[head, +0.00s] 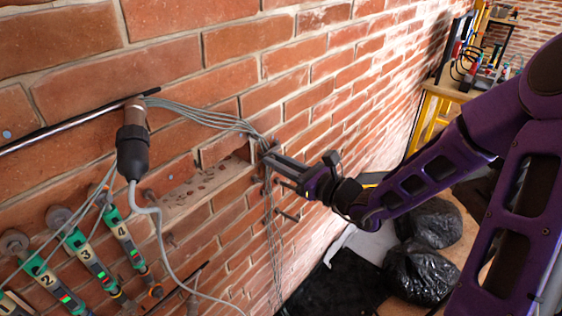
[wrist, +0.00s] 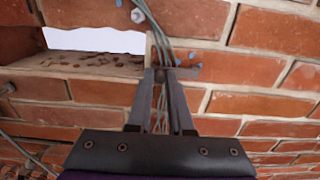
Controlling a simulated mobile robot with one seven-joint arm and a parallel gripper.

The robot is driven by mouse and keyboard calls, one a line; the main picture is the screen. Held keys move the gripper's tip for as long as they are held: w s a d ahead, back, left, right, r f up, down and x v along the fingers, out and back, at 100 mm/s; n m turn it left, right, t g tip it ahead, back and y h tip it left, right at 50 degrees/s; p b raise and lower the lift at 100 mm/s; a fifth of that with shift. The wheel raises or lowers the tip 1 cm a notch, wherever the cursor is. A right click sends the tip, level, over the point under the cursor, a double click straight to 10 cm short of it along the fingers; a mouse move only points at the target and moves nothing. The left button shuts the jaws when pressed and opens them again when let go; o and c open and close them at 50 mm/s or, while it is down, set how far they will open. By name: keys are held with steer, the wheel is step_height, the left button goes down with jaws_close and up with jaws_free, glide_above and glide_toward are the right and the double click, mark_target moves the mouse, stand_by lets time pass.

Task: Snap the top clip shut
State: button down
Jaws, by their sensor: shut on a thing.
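My gripper (head: 270,158) reaches to the brick wall at the right end of a recess. A bundle of thin grey cables (head: 205,115) runs along the wall to the clip and then hangs down. In the wrist view the cables (wrist: 152,22) come down from above and pass behind the fingers. I cannot tell whether the clip is shut.
The recess ledge (head: 196,192) lies left of my gripper. A dark cylindrical sensor (head: 133,152) hangs from a rod (head: 75,122). Several numbered green gauges (head: 85,252) are on the wall at lower left. Black bags (head: 420,270) lie on the floor; a yellow-legged bench (head: 447,92) stands behind.

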stand_by(0.4)
steer(key=c, duration=0.8)
jaws_free()
steer(key=shift+a, duration=0.1)
steer(key=p+v, duration=0.6)
steer(key=v, duration=1.1)
steer(key=shift+s, duration=0.25)
